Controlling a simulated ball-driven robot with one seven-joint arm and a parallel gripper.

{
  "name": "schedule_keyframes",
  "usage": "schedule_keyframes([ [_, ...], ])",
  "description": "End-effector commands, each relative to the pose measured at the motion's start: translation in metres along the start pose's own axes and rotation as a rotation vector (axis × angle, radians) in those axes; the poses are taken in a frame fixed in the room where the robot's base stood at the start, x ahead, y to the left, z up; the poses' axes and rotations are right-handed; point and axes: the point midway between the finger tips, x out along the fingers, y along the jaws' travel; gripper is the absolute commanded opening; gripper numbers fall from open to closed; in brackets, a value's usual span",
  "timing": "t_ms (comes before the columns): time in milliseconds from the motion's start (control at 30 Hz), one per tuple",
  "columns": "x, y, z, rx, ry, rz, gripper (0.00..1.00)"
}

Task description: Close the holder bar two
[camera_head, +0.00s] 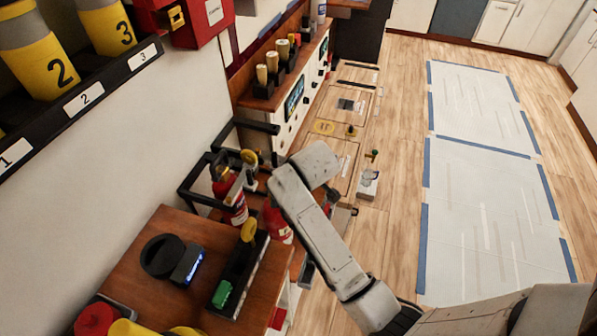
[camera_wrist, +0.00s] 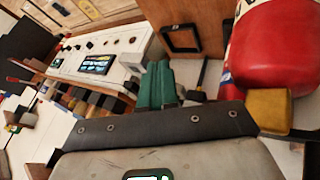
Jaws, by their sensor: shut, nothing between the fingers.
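Red extinguishers (camera_head: 232,205) stand in black holder frames beside the wooden cabinet in the head view. One black bar (camera_head: 258,127) sticks out toward the right, and another black frame bar (camera_head: 190,192) shows lower left. No number shows on these bars, so I cannot tell which is bar two. My arm reaches in from the lower right and ends beside the extinguishers, hiding part of them. In the wrist view my gripper (camera_wrist: 155,127) shows as a dark plate on a grey body. It is shut and empty; its fingertips are not clear. A red cylinder (camera_wrist: 268,50) is close at upper right.
Yellow cylinders (camera_head: 50,66) stand behind a black rail labelled 1, 2, 3 at upper left. A wooden top (camera_head: 180,222) holds a black round device (camera_head: 162,256) and a green block (camera_head: 222,293). A white control panel (camera_wrist: 100,60) lies left. Floor at right is open.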

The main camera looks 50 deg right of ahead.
Motion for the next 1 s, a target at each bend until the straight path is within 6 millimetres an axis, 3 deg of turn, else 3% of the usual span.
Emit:
schedule_keyframes([
  [467,0.0,0.009,0.001,-0.041,0.021,-0.022,0.0],
  [733,0.01,0.035,0.003,-0.18,0.099,-0.098,0.0],
  [1000,0.033,0.067,0.001,-0.38,0.208,-0.205,0.0],
])
